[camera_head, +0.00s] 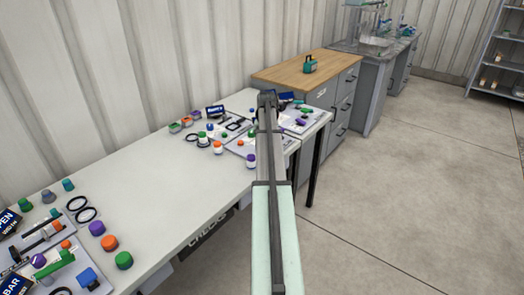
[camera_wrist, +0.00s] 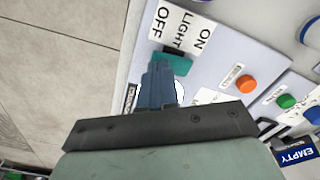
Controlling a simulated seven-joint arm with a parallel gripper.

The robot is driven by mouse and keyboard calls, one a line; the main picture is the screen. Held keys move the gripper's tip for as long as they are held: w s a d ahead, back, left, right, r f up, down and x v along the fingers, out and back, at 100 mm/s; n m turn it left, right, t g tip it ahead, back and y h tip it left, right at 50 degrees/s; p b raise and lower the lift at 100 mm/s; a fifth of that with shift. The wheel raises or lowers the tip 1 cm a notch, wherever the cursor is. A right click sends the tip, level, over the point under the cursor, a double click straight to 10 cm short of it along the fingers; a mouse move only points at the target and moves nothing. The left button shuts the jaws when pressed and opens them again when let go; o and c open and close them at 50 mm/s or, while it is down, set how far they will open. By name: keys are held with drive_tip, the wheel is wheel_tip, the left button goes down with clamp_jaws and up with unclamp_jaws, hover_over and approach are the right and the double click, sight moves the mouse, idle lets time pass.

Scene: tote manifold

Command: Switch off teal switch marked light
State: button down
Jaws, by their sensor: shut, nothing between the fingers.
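The teal switch (camera_wrist: 176,63) sits on a light grey panel (camera_wrist: 222,72), just below a white label (camera_wrist: 180,28) that reads OFF, LIGHT and ON from left to right. My gripper (camera_wrist: 161,68) is shut and empty. Its fingertips are right at the teal switch and overlap its lower left part in the wrist view. I cannot tell whether they touch it, nor which way the switch is set. In the head view my arm reaches over the far end of the white table (camera_head: 150,178), and the fingertips and teal switch cannot be made out there.
An orange button (camera_wrist: 246,84) and a green button (camera_wrist: 286,101) are right of the switch. A blue EMPTY sign (camera_wrist: 295,155) is at the lower right. Floor lies beyond the panel's left edge. Several coloured knobs and panels stand along the table, with a wooden-topped cabinet (camera_head: 290,70) behind.

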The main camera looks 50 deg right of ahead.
drive_tip(key=shift+f, duration=0.65)
idle(0.5)
drive_tip(key=shift+r, duration=3.5)
